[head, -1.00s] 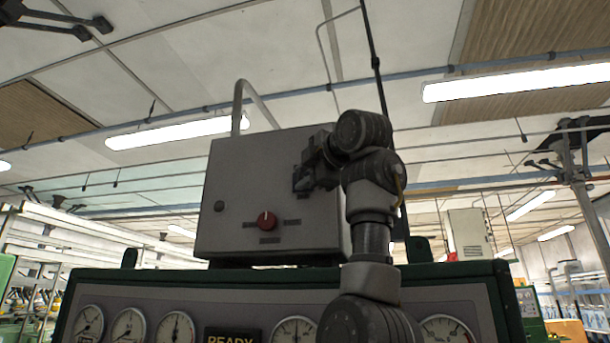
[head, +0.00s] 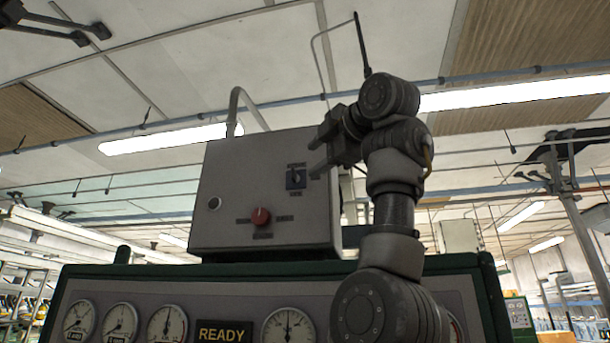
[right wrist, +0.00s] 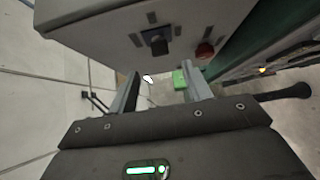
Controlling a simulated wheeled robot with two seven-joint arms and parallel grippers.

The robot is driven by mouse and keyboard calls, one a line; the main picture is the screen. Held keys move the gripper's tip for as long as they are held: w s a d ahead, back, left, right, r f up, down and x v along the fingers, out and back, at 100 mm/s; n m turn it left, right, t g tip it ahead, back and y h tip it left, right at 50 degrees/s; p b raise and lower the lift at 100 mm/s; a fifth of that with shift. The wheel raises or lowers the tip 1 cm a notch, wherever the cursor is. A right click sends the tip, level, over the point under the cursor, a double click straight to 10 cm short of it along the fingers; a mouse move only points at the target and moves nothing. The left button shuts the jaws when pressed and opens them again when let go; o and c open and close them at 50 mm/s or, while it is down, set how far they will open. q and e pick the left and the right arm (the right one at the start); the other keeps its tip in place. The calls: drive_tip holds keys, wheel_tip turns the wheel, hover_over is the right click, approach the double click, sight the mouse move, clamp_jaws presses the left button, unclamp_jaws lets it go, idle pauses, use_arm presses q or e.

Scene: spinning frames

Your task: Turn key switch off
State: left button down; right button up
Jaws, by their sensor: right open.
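A small dark square switch (head: 296,179), apparently the key switch, sits on the front of a grey control box (head: 225,180), near its right side. Labels lie above and below it, too small to read. Its turned position is not clear. In the right wrist view the switch (right wrist: 157,42) shows beyond the fingers. My right gripper (head: 319,152) is open and empty, just right of the switch and apart from it. Its two fingers (right wrist: 162,77) stand wide apart in the right wrist view. My left gripper is not in view.
A red knob (head: 261,216) sits lower left of the switch, and a small round button (head: 214,203) is farther left. The box stands on a green-edged panel with several gauges (head: 167,325) and a READY display (head: 224,332). A bent pipe (head: 234,105) rises behind the box.

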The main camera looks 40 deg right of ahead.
drive_tip(key=shift+s+a, duration=0.15)
drive_tip(key=shift+s, duration=0.9)
drive_tip(key=shift+w, duration=0.1)
